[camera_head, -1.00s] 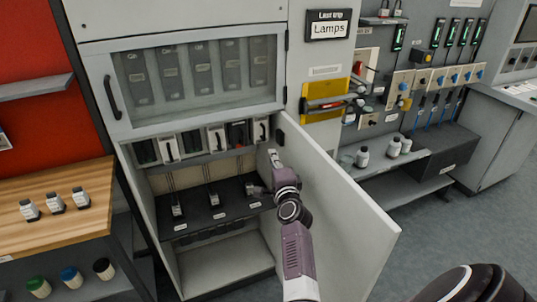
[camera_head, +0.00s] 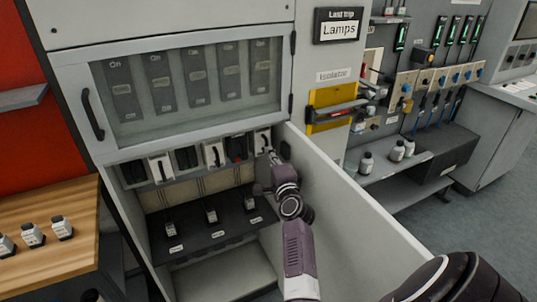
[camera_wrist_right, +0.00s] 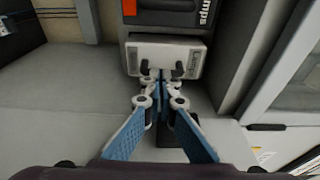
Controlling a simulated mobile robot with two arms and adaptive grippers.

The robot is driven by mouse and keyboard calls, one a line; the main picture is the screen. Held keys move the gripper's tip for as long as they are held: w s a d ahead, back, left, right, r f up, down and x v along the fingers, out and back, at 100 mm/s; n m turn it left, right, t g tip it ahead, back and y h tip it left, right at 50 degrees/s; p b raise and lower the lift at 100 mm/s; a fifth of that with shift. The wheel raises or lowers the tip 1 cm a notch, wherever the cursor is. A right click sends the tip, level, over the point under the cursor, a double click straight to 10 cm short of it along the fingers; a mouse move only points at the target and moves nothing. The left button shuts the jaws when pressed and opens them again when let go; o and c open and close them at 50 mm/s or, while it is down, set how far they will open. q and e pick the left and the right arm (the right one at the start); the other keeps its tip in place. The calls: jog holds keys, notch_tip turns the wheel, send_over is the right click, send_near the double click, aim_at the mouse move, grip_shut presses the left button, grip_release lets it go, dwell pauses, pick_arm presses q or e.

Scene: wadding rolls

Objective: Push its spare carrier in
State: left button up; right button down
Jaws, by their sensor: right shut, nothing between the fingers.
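A row of carriers sits under the glazed door in the open cabinet. The rightmost one, a white carrier (camera_head: 262,139) with a dark slot, is beside the open door. In the right wrist view the white carrier (camera_wrist_right: 190,50) bears a label that seems to read "Lamps". An orange-marked dark block is directly beyond it. My right gripper (camera_head: 270,154) is shut and empty, its fingertips at the carrier's front face; it also shows in the wrist view (camera_wrist_right: 160,78). The fingertips look to touch or nearly touch the carrier. My left gripper is not in view.
The open cabinet door (camera_head: 345,215) stands close to the right of my right arm. A dark shelf (camera_head: 190,240) below the row holds several small carriers. A "Lamps" last-trip sign (camera_head: 339,27) and a yellow isolator (camera_head: 325,97) are on the panel at right.

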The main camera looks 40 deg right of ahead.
aim_at(262, 142)
jog(key=x, duration=0.4)
jog(key=shift+w+a+b, duration=0.2)
jog(key=shift+a+b, duration=0.2)
jog(key=shift+w, duration=0.1)
jog(key=shift+r, duration=0.1)
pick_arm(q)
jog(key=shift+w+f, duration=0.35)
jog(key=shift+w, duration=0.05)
